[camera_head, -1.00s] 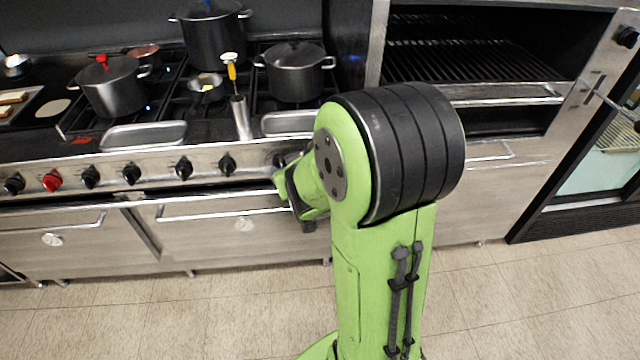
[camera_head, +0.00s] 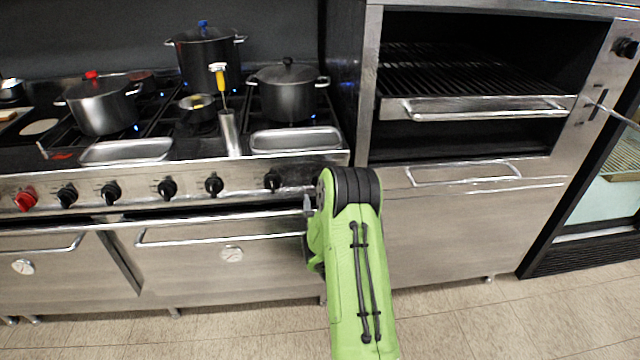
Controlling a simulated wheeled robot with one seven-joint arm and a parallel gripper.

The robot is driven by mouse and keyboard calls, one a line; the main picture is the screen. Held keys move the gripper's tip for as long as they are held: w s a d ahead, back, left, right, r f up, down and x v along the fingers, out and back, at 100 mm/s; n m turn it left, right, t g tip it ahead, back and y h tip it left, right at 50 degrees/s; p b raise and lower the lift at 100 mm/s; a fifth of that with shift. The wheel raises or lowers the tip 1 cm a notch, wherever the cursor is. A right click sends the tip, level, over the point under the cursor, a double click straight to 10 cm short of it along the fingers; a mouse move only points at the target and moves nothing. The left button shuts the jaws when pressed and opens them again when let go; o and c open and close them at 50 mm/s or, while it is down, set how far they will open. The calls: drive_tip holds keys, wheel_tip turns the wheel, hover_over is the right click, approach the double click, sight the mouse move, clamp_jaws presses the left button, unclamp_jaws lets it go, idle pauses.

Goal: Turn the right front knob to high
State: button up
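A row of knobs runs along the front panel of the stove (camera_head: 140,190). The rightmost black knob (camera_head: 272,180) shows in full, just left of my arm. Its marking is too small to read. My green arm reaches up to the front of the stove near its right end. Of my gripper (camera_head: 307,203), only a small grey part shows at the arm's left edge, a little below and right of that knob and apart from it in the picture. The arm hides the rest, so its opening cannot be made out.
Other knobs, one red (camera_head: 25,198), sit to the left. A pot (camera_head: 285,95) stands on the right burners, with a steel tray (camera_head: 295,140) before it. The oven handle (camera_head: 220,238) juts out below the panel. A grill cabinet (camera_head: 470,180) stands to the right. The floor is clear.

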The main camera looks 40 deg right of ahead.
drive_tip(key=p+x, duration=0.4)
drive_tip(key=x, duration=0.3)
drive_tip(key=shift+d, duration=0.1)
drive_tip(key=shift+c, duration=0.3)
drive_tip(key=c, duration=1)
